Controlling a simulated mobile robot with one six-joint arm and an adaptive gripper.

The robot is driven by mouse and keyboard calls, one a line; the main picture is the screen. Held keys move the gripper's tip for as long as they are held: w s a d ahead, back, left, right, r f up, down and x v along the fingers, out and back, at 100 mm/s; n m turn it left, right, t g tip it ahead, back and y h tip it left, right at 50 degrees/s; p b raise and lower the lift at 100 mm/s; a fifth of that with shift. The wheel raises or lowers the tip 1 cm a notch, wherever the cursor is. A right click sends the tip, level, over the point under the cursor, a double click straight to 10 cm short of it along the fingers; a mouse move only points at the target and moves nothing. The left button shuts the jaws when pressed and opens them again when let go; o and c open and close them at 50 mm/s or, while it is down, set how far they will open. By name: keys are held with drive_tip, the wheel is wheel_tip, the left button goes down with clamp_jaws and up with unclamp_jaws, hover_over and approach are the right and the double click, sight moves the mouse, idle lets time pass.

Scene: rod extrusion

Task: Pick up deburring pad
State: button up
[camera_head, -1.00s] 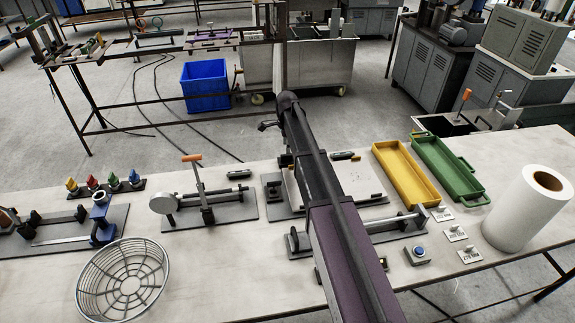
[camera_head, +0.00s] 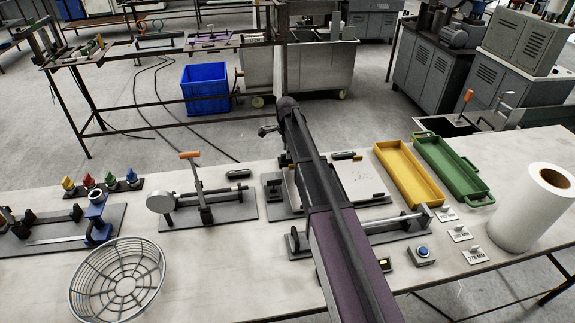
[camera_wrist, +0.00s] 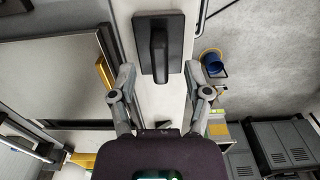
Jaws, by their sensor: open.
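A dark rectangular block with a raised grip on top, which looks like the deburring pad (camera_wrist: 158,45), lies on the pale table in the upper middle of the wrist view. In the head view a small dark block at the table's far edge (camera_head: 346,155), right of my arm, appears to be the same pad. My gripper (camera_wrist: 158,82) is open and empty. Its two fingers stand apart on either side of the pad's lower end in the wrist view, and I cannot tell the height between them.
A flat plate fixture (camera_head: 358,180) sits close to the pad. A yellow tray (camera_head: 409,172) and a green tray (camera_head: 451,166) are to the right. A lever fixture (camera_head: 205,200) and a wire basket (camera_head: 117,280) are to the left. A white roll (camera_head: 533,208) stands far right.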

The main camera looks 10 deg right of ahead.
drive_tip(key=shift+f+b, duration=0.85)
drive_tip(key=shift+f, duration=0.35)
drive_tip(key=shift+c, duration=0.2)
clamp_jaws()
